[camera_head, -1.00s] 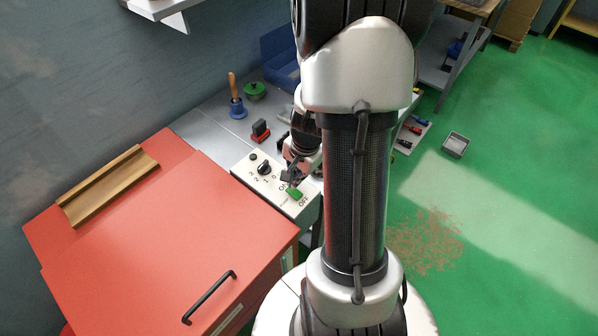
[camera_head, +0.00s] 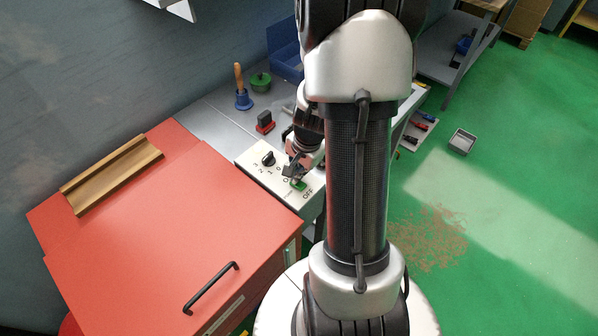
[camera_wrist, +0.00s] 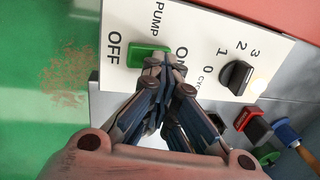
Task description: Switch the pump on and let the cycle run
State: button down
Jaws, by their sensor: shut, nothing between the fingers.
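The pale control panel (camera_head: 246,155) sits beside the red cabinet. In the wrist view its green pump switch (camera_wrist: 140,56) lies between the words OFF and ON. My gripper (camera_wrist: 163,66) is shut and empty, with its fingertips at the ON end of the switch. They cover part of that end, and I cannot tell whether they press it or which way it is tipped. The black cycle dial (camera_wrist: 236,76), marked 0 to 3, is to the right of my fingers; I cannot read its setting. In the head view my gripper (camera_head: 291,174) partly hides the switch (camera_head: 298,185).
A red cabinet (camera_head: 160,225) with a wooden tray (camera_head: 112,175) on top stands left of the panel. A red-and-black stamp (camera_head: 265,122), a blue bell with a wooden handle (camera_head: 243,98), a green lidded item (camera_head: 260,82) and a blue bin (camera_head: 287,62) are behind it.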

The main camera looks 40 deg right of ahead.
jog(key=shift+s+f, duration=0.15)
jog(key=shift+s, duration=0.1)
jog(key=shift+s+b, duration=0.3)
jog(key=shift+s, duration=0.45)
jog(key=shift+r+p, duration=0.45)
notch_tip(320, 180, up, 13)
jog(key=s+p, duration=0.1)
jog(key=p, duration=0.5)
jog(key=shift+s+d+r+p, duration=0.15)
jog(key=shift+s+d+p, duration=0.05)
jog(key=shift+s+p, duration=0.2)
